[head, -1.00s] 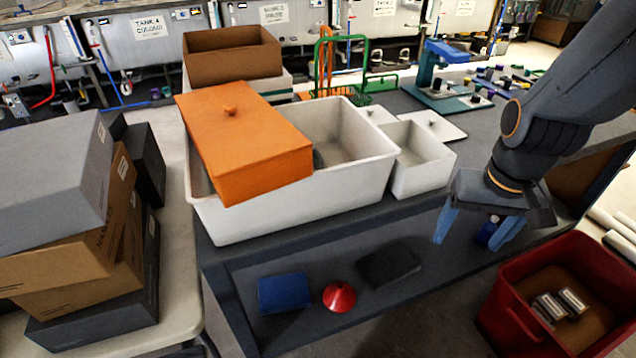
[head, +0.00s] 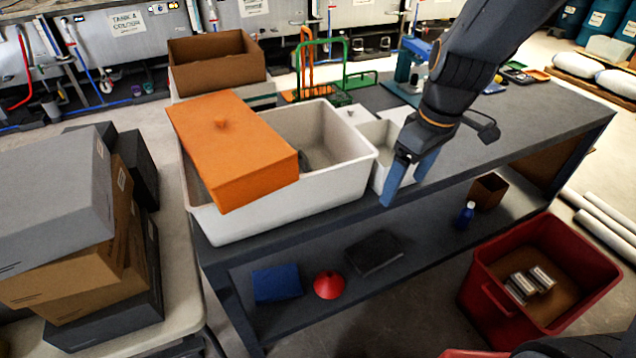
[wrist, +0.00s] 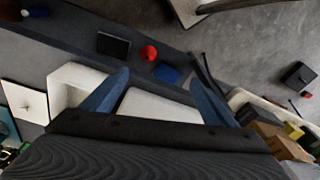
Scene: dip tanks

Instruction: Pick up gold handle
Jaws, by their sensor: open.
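I cannot pick out a gold handle in either view. My gripper (head: 406,186) is open, with nothing between its blue fingers, in front of the small white bin (head: 388,172). In the wrist view my gripper (wrist: 159,80) spans the white tub. The large white tub (head: 335,190) stands on the bench to the left of my gripper. A small grey shape shows inside the tub, too dim to name.
A blue box (head: 277,284), a red funnel-like thing (head: 329,285) and a dark box (head: 374,253) lie on the lower shelf. A red bin (head: 590,270) stands at right. Stacked boxes (head: 60,200) stand at left.

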